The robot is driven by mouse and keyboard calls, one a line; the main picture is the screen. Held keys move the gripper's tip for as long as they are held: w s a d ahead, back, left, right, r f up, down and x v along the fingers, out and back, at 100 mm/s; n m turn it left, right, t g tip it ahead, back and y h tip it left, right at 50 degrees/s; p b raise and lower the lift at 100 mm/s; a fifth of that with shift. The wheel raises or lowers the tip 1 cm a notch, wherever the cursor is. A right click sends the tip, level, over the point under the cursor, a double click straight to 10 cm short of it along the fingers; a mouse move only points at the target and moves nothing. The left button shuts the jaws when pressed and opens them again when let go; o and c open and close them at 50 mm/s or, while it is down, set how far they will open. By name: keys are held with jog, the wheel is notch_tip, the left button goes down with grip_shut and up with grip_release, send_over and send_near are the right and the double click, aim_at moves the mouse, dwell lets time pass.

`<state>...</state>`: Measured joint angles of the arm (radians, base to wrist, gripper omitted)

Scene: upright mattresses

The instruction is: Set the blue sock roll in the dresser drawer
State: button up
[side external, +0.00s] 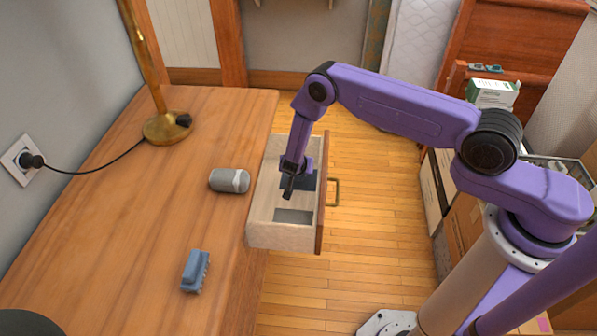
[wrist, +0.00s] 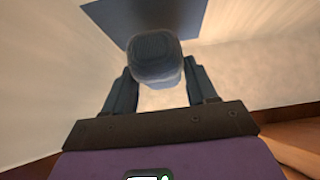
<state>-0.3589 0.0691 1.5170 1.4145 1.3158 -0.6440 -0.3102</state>
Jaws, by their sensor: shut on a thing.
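The blue sock roll (wrist: 155,58) shows in the wrist view between the two fingers of my gripper (wrist: 162,84), which is shut on it. In the side view my gripper (side external: 288,194) points down inside the open dresser drawer (side external: 267,232), between its walls. The sock roll is hard to make out there, hidden by the dark fingers. I cannot tell whether it touches the drawer floor. A dark blue flat patch (side external: 306,181) and a grey flat patch (side external: 293,215) show on the drawer floor.
The dresser top (side external: 120,215) carries a grey cylinder (side external: 229,180) close to the drawer, a blue-grey ridged block (side external: 195,271) and a brass lamp (side external: 166,127). Boxes (side external: 492,94) and an upright mattress (side external: 420,40) stand at the right. Wooden floor (side external: 375,195) is clear beside the drawer.

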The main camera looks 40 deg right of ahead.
jog(key=shift+f, duration=1.3)
jog(key=shift+f, duration=0.2)
jog(key=o, duration=1.1)
jog(key=shift+r, duration=0.1)
jog(key=shift+r, duration=0.2)
jog(key=v, duration=1.2)
jog(key=shift+f, duration=0.15)
jog(key=shift+d, duration=0.1)
